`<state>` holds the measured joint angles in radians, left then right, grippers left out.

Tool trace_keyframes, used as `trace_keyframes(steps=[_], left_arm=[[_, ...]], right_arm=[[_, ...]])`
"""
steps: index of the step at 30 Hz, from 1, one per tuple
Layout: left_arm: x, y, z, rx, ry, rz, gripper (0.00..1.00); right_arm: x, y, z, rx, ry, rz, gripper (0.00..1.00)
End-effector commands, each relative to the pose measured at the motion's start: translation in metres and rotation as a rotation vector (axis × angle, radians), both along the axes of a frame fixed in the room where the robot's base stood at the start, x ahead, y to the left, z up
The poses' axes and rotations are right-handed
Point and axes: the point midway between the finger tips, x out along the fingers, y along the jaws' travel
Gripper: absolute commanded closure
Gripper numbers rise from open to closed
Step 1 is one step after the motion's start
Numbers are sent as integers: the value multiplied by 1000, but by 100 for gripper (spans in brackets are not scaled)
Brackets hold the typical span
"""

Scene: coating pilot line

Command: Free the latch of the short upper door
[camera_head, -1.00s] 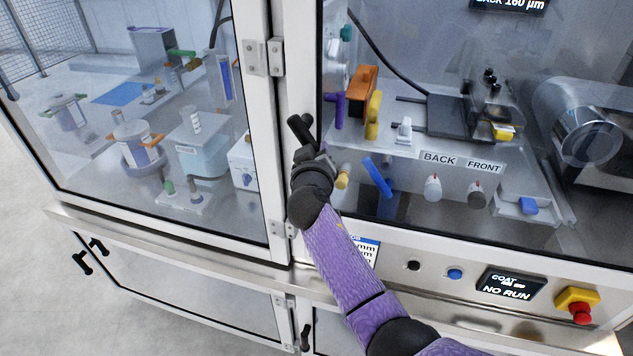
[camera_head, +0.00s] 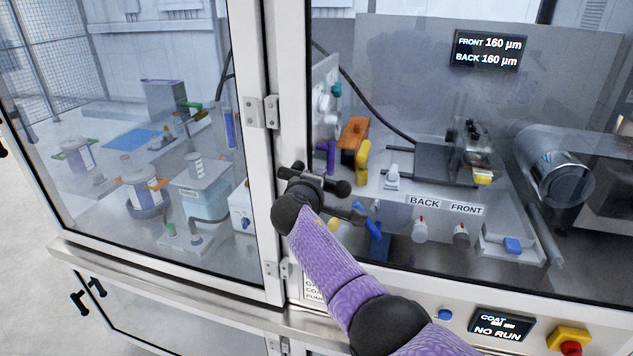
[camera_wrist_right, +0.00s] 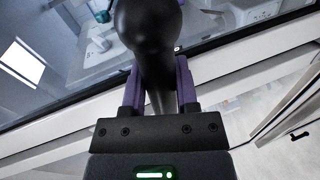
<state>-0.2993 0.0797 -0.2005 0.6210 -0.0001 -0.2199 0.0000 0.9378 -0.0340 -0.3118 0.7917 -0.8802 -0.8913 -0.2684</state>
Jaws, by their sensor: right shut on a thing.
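The black latch handle (camera_head: 341,188) is on the light frame at the left edge of the right glass door (camera_head: 420,235). It lies close to level, with a rounded end showing to the right. My right gripper (camera_head: 308,187) is at the handle, with its purple arm coming up from below; the arm hides part of the frame. In the right wrist view the handle (camera_wrist_right: 148,25) stands between the two purple fingers of my right gripper (camera_wrist_right: 160,82), which are shut on it. The door looks closed. My left gripper is out of view.
The left glass door (camera_head: 150,215) has hinges (camera_head: 262,112) on the same post. Behind the glass are bottles, a coating rig and a roller (camera_head: 560,175). A red stop button (camera_head: 570,347) and a NO RUN display (camera_head: 501,325) are below the right door.

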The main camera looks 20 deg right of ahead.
Motion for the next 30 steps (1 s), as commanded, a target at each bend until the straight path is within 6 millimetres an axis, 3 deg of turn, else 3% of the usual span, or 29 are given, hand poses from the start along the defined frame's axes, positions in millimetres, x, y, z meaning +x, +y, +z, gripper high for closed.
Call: trace_keyframes(steps=[9, 26, 27, 30], left_arm=[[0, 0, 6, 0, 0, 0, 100], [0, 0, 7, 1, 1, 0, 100], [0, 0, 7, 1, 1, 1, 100], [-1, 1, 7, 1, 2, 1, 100]], right_arm=[[0, 0, 8, -99, 66, 1, 100], [0, 0, 9, -125, 81, 0, 100], [0, 0, 9, -125, 81, 0, 60], [0, 0, 9, -124, 81, 0, 39]])
